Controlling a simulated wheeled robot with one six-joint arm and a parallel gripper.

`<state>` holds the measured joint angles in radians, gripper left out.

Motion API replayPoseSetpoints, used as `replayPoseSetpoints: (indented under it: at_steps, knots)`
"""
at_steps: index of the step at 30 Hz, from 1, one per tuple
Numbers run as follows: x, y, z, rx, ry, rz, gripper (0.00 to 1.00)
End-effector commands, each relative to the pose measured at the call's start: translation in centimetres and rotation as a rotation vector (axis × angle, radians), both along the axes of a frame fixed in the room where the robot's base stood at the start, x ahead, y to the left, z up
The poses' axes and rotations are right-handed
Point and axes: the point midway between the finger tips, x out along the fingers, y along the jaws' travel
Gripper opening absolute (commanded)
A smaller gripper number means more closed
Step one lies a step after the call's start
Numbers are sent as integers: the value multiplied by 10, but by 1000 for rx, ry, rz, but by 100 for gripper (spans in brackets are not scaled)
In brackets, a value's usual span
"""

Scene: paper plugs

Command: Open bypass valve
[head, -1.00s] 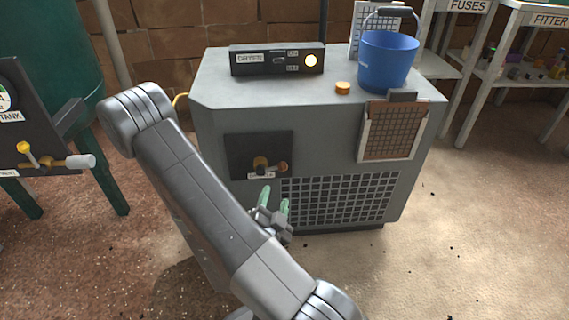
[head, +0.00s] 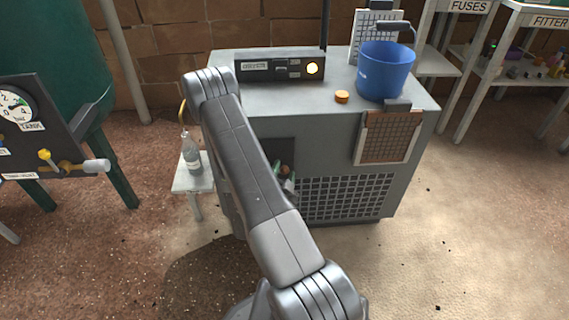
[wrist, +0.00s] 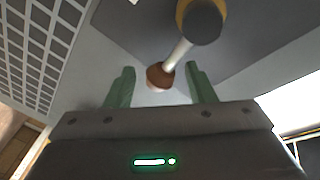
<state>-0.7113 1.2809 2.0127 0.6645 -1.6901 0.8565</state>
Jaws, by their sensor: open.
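A valve (head: 285,169) sits on a dark panel (head: 284,149) on the front of the grey machine; my arm hides much of it and its label. In the wrist view its dark, brass-edged hub (wrist: 201,22) is at the top. A pale lever rod (wrist: 178,53) runs from it down to a red-brown end knob (wrist: 159,76). My gripper (wrist: 161,86) is open, with one green finger on each side of the knob. I see gaps beside the knob and cannot tell its depth between the fingers. In the head view my gripper (head: 289,186) is partly hidden at the valve.
A grey machine (head: 400,140) carries a control box, an orange cap (head: 342,97) and a blue bucket (head: 384,72). A bottle (head: 191,153) stands on a small stand at left. A gauge panel (head: 50,125) with a yellow lever is further left.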

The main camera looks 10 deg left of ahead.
Motion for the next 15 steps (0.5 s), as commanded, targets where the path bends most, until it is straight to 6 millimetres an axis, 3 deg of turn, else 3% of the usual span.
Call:
replayPoseSetpoints:
  at_steps: [6,14,15]
  knots:
    - [13,0,1,-1,0,0,50]
    - [14,1,0,-1,0,1,50]
    - [14,1,0,-1,0,1,46]
